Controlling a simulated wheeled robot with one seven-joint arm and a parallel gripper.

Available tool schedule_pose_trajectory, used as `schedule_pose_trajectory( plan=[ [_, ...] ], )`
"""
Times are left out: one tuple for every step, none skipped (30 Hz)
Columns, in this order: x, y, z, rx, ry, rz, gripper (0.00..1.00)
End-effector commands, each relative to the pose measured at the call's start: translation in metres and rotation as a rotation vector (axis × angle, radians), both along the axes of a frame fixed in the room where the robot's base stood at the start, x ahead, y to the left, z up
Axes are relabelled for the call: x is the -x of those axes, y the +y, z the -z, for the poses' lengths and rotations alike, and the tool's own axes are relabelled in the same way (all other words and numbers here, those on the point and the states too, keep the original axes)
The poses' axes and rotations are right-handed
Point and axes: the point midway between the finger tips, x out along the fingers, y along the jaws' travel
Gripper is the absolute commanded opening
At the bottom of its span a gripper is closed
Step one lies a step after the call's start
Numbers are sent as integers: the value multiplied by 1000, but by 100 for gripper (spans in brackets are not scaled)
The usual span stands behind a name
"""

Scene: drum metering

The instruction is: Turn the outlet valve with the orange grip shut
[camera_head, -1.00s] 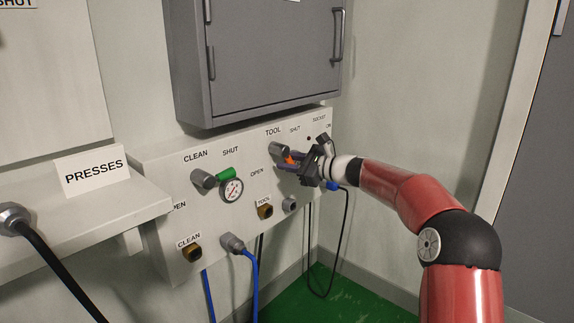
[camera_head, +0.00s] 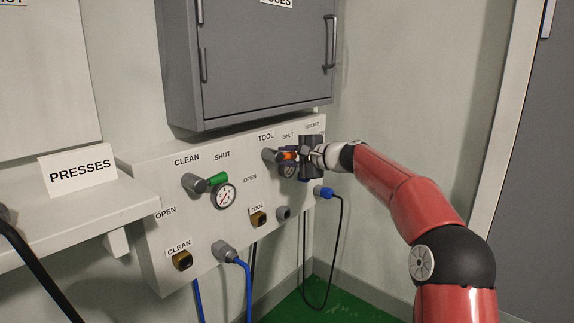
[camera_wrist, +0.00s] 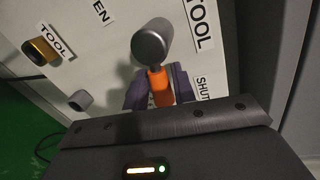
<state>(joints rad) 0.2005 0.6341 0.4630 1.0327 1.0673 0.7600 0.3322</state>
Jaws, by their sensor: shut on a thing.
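The outlet valve with the orange grip (camera_head: 288,156) is at the right part of the white panel, under the TOOL label. Its grey hub (camera_head: 268,154) shows left of the grip. My gripper (camera_head: 287,157) is shut on the orange grip. In the wrist view the dark fingers of my gripper (camera_wrist: 157,92) stand on both sides of the orange grip (camera_wrist: 160,88), below the round grey hub (camera_wrist: 152,42). The handle points toward the SHUT label (camera_wrist: 202,88). In the head view the handle lies about level, pointing right; the fingers partly hide it.
The valve with the green grip (camera_head: 215,179) and a gauge (camera_head: 223,196) are to the left on the panel (camera_head: 150,235). A grey cabinet (camera_head: 265,70) hangs above. Blue hoses (camera_head: 247,285) and a black cable (camera_head: 341,240) hang below. The PRESSES sign (camera_head: 80,170) stands on a shelf.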

Motion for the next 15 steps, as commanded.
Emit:
schedule_pose_trajectory(
  plan=[
    [0,0,1,19,-23,-1,3],
    [0,0,0,30,-39,-1,3],
    [0,0,-1,45,-56,-1,3],
    [0,0,-1,55,-69,0,3],
    [0,0,-2,64,-81,0,3],
    [0,0,-3,75,-94,-1,3],
    [0,0,-4,82,-103,-1,3],
    [0,0,-4,88,-112,-1,3],
    [0,0,-5,96,-122,-2,3],
    [0,0,-5,103,-129,-2,3],
    [0,0,-5,107,-135,-2,3],
    [0,0,-6,112,-141,-2,3],
    [0,0,-6,115,-145,-2,3],
    [0,0,-6,118,-148,-2,3],
    [0,0,-6,122,-152,-2,3]
  ],
)
